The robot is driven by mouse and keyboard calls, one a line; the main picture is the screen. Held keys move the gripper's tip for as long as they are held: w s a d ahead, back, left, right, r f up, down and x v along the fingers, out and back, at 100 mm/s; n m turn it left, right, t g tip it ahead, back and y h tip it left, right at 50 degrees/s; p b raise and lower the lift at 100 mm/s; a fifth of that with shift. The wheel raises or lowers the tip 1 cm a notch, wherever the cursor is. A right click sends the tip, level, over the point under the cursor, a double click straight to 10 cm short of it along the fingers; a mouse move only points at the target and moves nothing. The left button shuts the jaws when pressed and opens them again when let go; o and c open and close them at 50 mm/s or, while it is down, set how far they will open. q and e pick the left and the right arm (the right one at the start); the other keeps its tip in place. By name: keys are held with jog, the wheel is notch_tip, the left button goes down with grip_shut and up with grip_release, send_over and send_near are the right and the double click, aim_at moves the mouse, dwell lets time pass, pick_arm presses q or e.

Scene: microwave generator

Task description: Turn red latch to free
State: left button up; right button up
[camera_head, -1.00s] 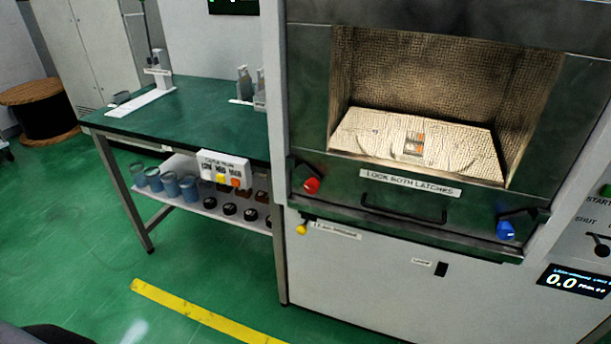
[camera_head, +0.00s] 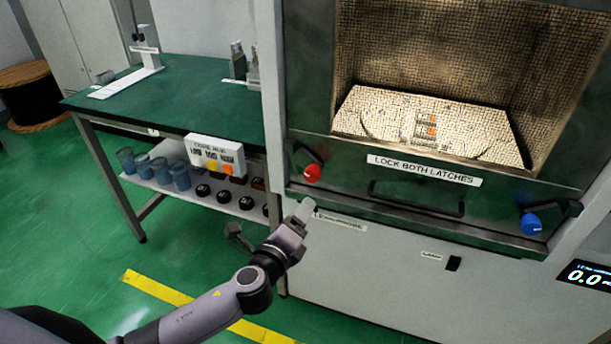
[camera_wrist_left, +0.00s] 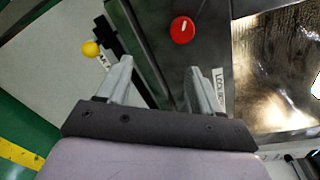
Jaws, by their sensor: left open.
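The red latch (camera_head: 312,172) is a round red knob on a dark arm at the left of the microwave front, beside the "LOCK BOTH LATCHES" label. It also shows in the left wrist view (camera_wrist_left: 182,30), beyond the fingertips and a little right of the middle. My left gripper (camera_head: 304,212) is just below the latch in the head view. In the left wrist view its fingers (camera_wrist_left: 158,75) are apart with nothing between them, and it does not touch the latch. My right gripper is not in view.
A yellow knob (camera_wrist_left: 90,48) sits left of the fingers. A blue latch (camera_head: 531,223) is at the right of the front, with a dark handle (camera_head: 415,198) between. A green table (camera_head: 185,105) stands at left.

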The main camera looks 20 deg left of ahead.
aim_at(310, 177)
pick_arm(q)
jog(key=shift+w+a+r+m+t+b, duration=0.15)
jog(key=shift+w+r+m, duration=0.3)
jog(key=shift+w, duration=1.2)
jog(key=shift+w+r+m+t+b, duration=0.1)
jog(key=shift+w+r+m+t, duration=0.25)
jog(key=shift+w, duration=1.25)
jog(key=shift+w+a+r+m+t+b, duration=0.1)
jog(key=shift+w+r+m, duration=0.45)
jog(key=shift+w, duration=1.1)
jog(key=shift+c, duration=0.4)
jog(key=c, duration=1)
